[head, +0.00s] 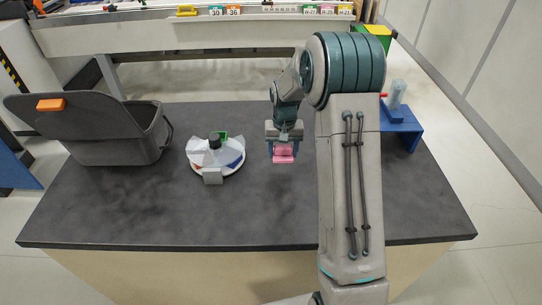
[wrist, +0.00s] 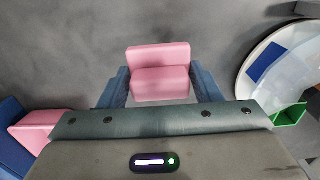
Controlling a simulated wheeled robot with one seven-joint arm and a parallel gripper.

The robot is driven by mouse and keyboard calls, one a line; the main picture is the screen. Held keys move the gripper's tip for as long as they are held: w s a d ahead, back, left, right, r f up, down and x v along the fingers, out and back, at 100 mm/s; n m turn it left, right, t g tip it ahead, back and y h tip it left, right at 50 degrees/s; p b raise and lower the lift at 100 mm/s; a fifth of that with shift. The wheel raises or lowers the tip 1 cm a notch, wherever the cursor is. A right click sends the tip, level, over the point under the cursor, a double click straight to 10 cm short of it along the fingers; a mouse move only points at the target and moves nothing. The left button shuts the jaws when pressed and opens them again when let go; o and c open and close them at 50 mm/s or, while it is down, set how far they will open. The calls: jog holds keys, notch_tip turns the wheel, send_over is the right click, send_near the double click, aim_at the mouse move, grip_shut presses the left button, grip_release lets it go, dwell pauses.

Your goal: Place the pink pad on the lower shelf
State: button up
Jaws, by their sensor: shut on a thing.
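The pink pad (head: 284,152) is between the fingers of my gripper (head: 284,140), over the dark worktop right of the round tray. In the wrist view the pad (wrist: 160,82) looks like a stepped pink block, with the blue fingers of my gripper (wrist: 160,88) shut on its two sides. A blue stand (head: 403,130) is at the right end of the worktop, partly hidden by my arm. In the wrist view a blue piece (wrist: 12,140) with another pink block (wrist: 38,128) beside it shows at the lower left. I cannot tell which part is the lower shelf.
A round white tray (head: 232,169) with small pieces, one green, is left of my gripper. A grey bin with an open lid (head: 72,115) stands at the left. A clear bottle (head: 396,95) is on the blue stand. The front middle of the worktop (head: 190,215) is clear.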

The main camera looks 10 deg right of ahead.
aim_at(273, 167)
jog(key=w+a+f, duration=0.2)
jog(key=shift+w+a+f, duration=0.1)
jog(key=shift+w+a, duration=0.05)
jog(key=shift+a, duration=0.2)
jog(key=shift+f+p, duration=0.75)
jog(key=shift+f, duration=1.2)
jog(key=shift+f, duration=0.2)
jog(key=o, duration=1.1)
jog(key=shift+c, duration=0.2)
jog(key=shift+r, duration=0.1)
